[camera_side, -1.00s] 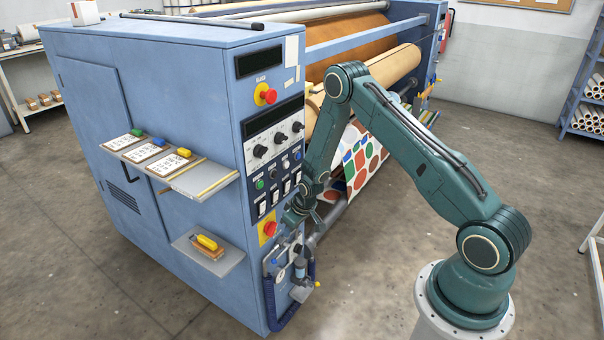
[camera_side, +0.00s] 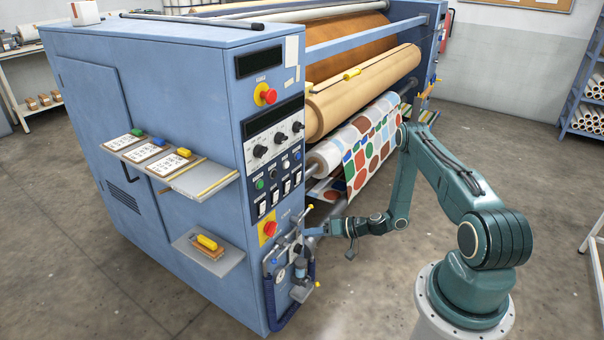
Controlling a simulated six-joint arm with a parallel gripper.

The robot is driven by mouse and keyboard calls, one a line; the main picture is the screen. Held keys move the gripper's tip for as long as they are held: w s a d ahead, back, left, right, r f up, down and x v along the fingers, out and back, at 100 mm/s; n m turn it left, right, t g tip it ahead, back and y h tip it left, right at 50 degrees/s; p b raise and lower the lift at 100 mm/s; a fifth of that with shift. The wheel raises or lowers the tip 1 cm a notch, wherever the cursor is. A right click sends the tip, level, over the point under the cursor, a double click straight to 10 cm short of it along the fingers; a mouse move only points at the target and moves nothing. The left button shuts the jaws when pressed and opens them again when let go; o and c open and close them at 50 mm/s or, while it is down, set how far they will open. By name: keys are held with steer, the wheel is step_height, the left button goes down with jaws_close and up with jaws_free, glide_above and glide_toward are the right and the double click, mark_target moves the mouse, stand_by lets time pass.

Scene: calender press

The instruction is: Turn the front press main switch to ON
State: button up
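The front press control panel is on the narrow end of the blue machine. Low on it, a red knob on a yellow plate (camera_side: 268,229) looks like the main switch; its position is too small to read. Higher up is a red mushroom button on a yellow collar (camera_side: 265,94). Between them are black knobs, a green button (camera_side: 260,184) and a row of white rocker switches (camera_side: 274,200). My gripper (camera_side: 338,229) is to the right of the red knob, at about its height in the picture and apart from the panel. Its fingers are too small to tell open from shut.
Below the red knob, a gauge and hoses (camera_side: 300,265) stick out from the machine. Shelves with cards (camera_side: 205,180) and a yellow-handled brush (camera_side: 207,243) project from its left side. A patterned roll (camera_side: 370,150) lies behind my gripper. The floor in front is clear.

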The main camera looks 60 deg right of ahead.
mark_target(271, 229)
steer(key=shift+s+d+r+m+t+h, duration=0.2)
steer(key=shift+d+r+m+t, duration=0.05)
steer(key=shift+d+t, duration=0.15)
steer(key=shift+s+d+r+m+t+h, duration=0.2)
steer(key=shift+d+m+t, duration=0.05)
steer(key=shift+d+t, duration=0.15)
steer(key=shift+w, duration=0.1)
steer(key=x, duration=1.3)
steer(key=shift+w+a+f, duration=0.15)
steer(key=shift+w+a, duration=0.05)
steer(key=shift+w, duration=0.05)
steer(key=shift+c, duration=0.2)
jaws_close()
